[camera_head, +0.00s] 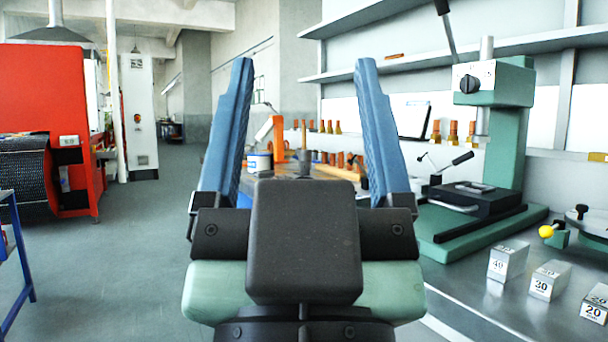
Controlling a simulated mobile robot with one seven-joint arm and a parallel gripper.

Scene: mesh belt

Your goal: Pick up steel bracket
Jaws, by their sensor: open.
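My gripper (305,62) is in the middle of the view, seen from behind, with its two blue fingers wide apart and nothing between them. I cannot pick out a steel bracket for certain. A small grey metal piece lies on the black table of the green press at right, too small to tell what it is. The gripper's dark body hides part of the scene in front of me.
A green bench press (505,130) and numbered steel blocks (508,260) stand on the right bench. Beyond the fingers is a cluttered worktable with a white can (259,161) and orange stand. A red machine (45,90) with a dark mesh belt (25,180) stands left. Grey floor (130,240) is open at left.

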